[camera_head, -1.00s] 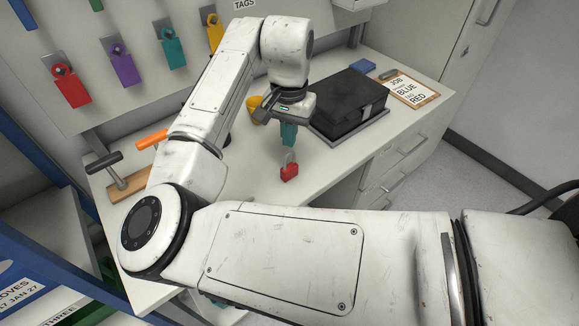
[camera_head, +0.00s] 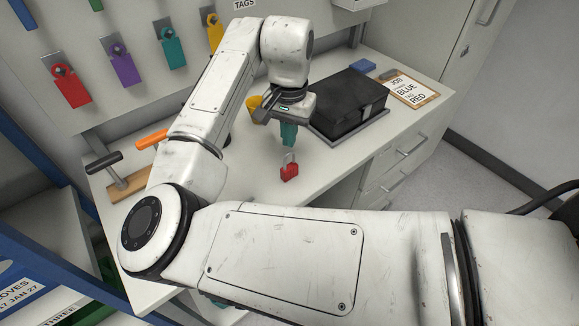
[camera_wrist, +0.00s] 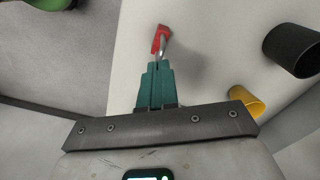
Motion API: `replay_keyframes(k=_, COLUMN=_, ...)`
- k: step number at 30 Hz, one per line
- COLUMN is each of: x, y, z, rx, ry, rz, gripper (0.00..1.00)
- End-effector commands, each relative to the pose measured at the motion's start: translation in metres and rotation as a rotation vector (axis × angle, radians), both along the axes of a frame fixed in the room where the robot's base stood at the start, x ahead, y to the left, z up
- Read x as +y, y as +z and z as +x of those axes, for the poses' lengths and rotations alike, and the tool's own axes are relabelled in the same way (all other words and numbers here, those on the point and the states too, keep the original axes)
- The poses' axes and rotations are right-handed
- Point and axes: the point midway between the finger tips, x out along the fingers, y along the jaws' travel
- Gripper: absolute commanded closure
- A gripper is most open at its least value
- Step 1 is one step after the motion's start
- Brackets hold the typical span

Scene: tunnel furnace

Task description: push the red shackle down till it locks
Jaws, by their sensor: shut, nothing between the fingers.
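The red padlock (camera_head: 289,173) stands on the white worktop, near its front edge, with its metal shackle (camera_head: 289,158) on top. In the wrist view the red padlock (camera_wrist: 160,38) is just beyond the fingertips, and part of the shackle (camera_wrist: 159,50) shows. My gripper (camera_head: 288,143) points down above the padlock with its teal fingers together and nothing between them. In the wrist view my gripper (camera_wrist: 157,68) appears in line with the shackle. I cannot tell whether the fingertips touch the shackle or whether it is locked.
A black case (camera_head: 348,103) sits on a tray to the right, with a clipboard (camera_head: 413,90) beyond. A yellow cup (camera_head: 255,108) is close behind my gripper. A wooden block with a handle (camera_head: 130,184) is at left. Tags hang on the board (camera_head: 120,60) behind.

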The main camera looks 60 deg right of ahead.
Motion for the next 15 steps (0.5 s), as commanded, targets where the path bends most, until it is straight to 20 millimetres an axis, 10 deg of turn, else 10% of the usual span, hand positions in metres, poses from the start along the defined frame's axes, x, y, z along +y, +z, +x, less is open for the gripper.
replay_keyframes(k=15, x=0.0001, y=-0.0096, z=0.0000, rx=0.001, ry=0.000, rz=0.000, gripper=1.00)
